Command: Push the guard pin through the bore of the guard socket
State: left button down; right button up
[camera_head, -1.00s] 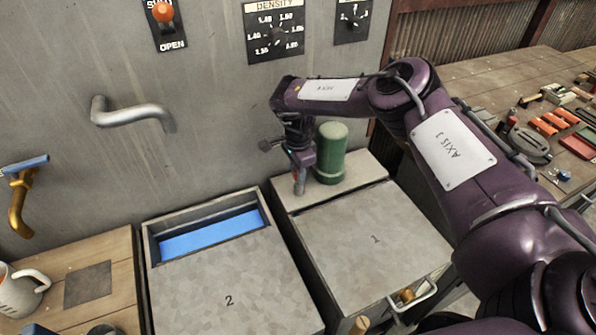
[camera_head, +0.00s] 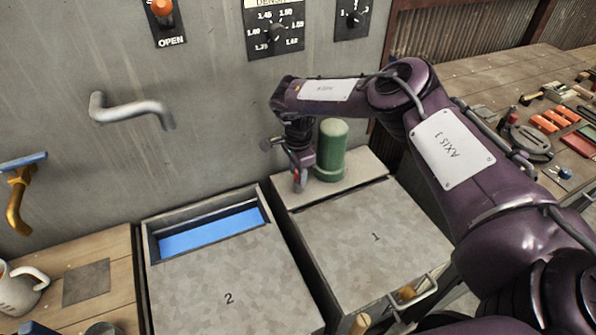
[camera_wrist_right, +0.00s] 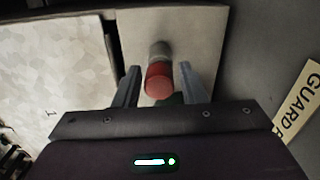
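A red-headed pin (camera_wrist_right: 158,82), which looks like the guard pin, shows between the fingers of my right gripper (camera_wrist_right: 160,84) in the right wrist view. A grey shaft or collar (camera_wrist_right: 160,50) lies beyond the red part, against the pale ledge. I cannot tell whether the grey part is the guard socket, and no bore is visible. Gaps show between the red part and both fingers, so the gripper looks open around it. In the head view the right gripper (camera_head: 299,181) points down at the ledge, beside a green cylinder. My left gripper is out of view.
The green domed cylinder (camera_head: 331,150) stands close right of the gripper on the pale ledge (camera_head: 360,164). Lid 1 (camera_head: 350,245) and lid 2 (camera_head: 215,285) lie in front. A grey wall with a bent handle (camera_head: 130,109) rises behind. A yellow guard label (camera_wrist_right: 300,102) is at right in the wrist view.

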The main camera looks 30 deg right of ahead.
jog(key=o, duration=0.6)
jog(key=shift+c, duration=0.2)
jog(key=shift+r, duration=0.1)
notch_tip(320, 180, up, 7)
jog(key=shift+f+b, duration=0.1)
jog(key=shift+b, duration=0.85)
jog(key=shift+r, duration=0.4)
